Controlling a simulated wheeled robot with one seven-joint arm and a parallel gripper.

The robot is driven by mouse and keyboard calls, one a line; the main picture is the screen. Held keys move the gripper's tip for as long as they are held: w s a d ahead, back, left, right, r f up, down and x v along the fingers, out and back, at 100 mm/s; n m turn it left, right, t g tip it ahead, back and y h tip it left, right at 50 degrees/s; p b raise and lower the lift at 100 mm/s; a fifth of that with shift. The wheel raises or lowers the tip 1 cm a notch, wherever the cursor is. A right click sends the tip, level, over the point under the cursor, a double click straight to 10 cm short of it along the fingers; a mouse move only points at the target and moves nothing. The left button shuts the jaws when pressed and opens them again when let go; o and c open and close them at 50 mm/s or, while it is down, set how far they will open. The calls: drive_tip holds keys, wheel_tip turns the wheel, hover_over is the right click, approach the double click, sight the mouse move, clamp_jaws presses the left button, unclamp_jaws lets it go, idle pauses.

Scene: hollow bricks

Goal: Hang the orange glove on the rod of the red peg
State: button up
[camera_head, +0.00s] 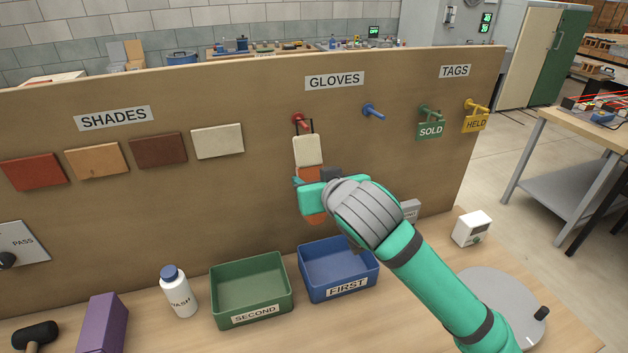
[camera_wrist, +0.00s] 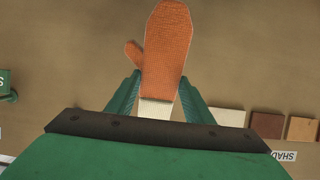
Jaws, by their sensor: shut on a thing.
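The orange glove (camera_head: 312,204) hangs cuff up in front of the board, with a cream cuff (camera_head: 308,151) and a dark loop above it. The loop overlaps the red peg (camera_head: 299,118) in the head view; I cannot tell whether the rod passes through it. My gripper (camera_head: 310,180) is shut on the glove. In the wrist view the orange glove (camera_wrist: 166,45) extends out between the fingers of my gripper (camera_wrist: 160,88), and its cream cuff (camera_wrist: 155,112) lies nearer the palm. My gripper hides part of the glove in the head view.
A blue peg (camera_head: 373,111) right of the red one is empty. SOLD (camera_head: 430,131) and HELD (camera_head: 474,123) tags hang further right. Below are a blue FIRST bin (camera_head: 312,256) and a green SECOND bin (camera_head: 228,276), both empty where visible. A white bottle (camera_head: 178,294) stands left of them.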

drive_tip(key=o, duration=1.1)
drive_tip(key=shift+o, duration=0.2)
